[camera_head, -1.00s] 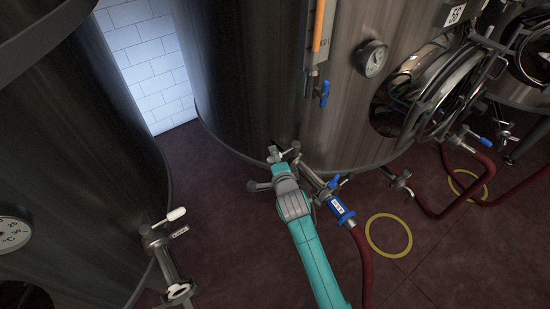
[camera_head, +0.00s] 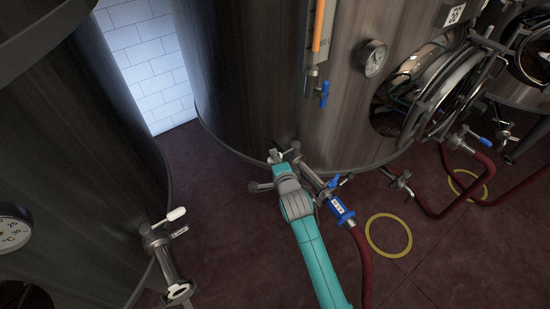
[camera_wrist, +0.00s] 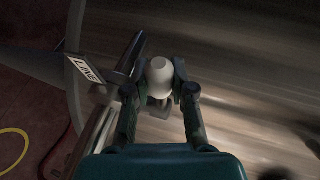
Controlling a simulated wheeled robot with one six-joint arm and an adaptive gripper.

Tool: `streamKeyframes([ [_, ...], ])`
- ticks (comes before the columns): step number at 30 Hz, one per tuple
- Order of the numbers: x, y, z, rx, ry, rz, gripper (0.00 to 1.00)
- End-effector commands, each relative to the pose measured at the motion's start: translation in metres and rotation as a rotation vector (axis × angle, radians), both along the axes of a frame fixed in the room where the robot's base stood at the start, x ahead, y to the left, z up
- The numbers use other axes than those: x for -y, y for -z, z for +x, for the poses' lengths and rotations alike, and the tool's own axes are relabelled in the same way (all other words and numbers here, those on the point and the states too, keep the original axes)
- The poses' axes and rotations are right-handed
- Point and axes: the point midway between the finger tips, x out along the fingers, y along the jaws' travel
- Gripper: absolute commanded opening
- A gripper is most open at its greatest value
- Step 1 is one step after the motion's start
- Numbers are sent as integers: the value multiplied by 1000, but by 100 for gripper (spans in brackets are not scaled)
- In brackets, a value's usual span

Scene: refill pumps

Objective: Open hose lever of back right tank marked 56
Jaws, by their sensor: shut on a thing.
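The steel tank (camera_head: 245,75) stands at the back, with a number plate (camera_head: 454,14) at its upper right that is hard to read for certain. My gripper (camera_head: 277,157) is low at the tank's front, by the outlet pipe (camera_head: 310,176). In the wrist view, my gripper (camera_wrist: 160,85) is shut on the white-knobbed hose lever (camera_wrist: 160,74), with one finger on each side of the knob. The lever is mostly hidden behind my gripper in the head view. A blue-banded hose coupling (camera_head: 340,210) with a small blue handle (camera_head: 336,182) sits to the right.
A red hose (camera_head: 364,265) runs down from the coupling. Another tank (camera_head: 70,150) stands at left, with its own white-handled valve (camera_head: 176,214) sticking out. A yellow floor ring (camera_head: 389,235) lies right of the hose. Dark red floor is clear between the tanks.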

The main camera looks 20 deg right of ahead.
Motion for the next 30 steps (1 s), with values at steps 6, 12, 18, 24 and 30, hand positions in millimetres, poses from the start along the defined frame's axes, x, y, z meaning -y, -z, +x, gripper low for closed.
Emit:
streamKeyframes([
  [6, 5, 1, -7, -1, -69, 3, 0],
  [12, 9, 0, -14, -1, -166, 3, 0],
  [18, 14, 1, -21, -1, -266, 3, 0],
  [24, 19, 0, -27, 0, -357, 2, 0],
  [30, 23, 1, -32, -1, -430, 1, 0],
])
